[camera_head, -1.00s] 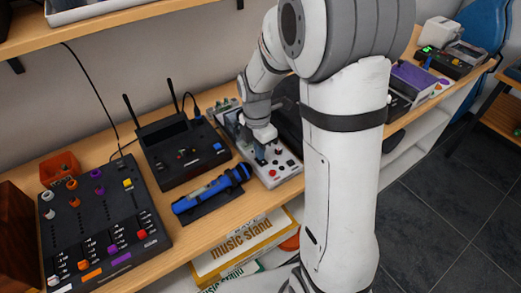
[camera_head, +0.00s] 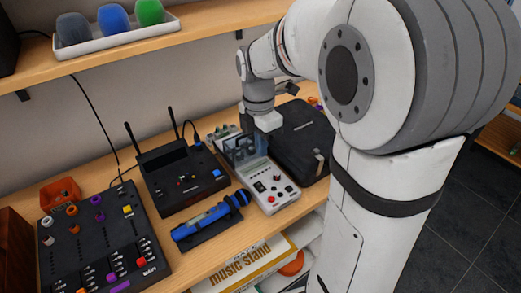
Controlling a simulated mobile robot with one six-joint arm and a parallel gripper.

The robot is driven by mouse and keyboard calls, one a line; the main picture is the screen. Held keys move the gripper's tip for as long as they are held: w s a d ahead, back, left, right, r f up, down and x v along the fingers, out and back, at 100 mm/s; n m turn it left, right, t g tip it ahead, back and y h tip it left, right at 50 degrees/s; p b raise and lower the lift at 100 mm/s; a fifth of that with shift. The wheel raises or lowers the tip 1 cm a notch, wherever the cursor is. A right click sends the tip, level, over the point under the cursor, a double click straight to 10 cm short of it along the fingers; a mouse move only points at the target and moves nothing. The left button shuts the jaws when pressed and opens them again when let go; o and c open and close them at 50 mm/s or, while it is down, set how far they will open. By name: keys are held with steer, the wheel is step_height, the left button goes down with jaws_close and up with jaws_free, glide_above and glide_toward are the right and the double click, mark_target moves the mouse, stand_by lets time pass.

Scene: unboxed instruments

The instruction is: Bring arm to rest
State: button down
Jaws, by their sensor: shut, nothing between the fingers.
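My white and grey arm fills the right half of the view. My gripper (camera_head: 247,150) points down above the back part of a light grey device (camera_head: 266,177) with red and black knobs. Its bluish-grey fingers look shut, with nothing seen between them. Whether the fingers touch the device cannot be told from this angle. My arm's upper part hides the right end of the bench.
A shelf (camera_head: 200,42) above holds a white tray (camera_head: 120,38) with coloured foam covers.

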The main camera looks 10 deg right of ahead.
stand_by(0.4)
steer(key=s+d+r+m+t, duration=0.1)
steer(key=s+m+t, duration=0.3)
steer(key=s+m, duration=1)
steer(key=shift+s+d+r+m, duration=0.25)
steer(key=shift+s+r+m, duration=0.2)
steer(key=shift+m, duration=3.55)
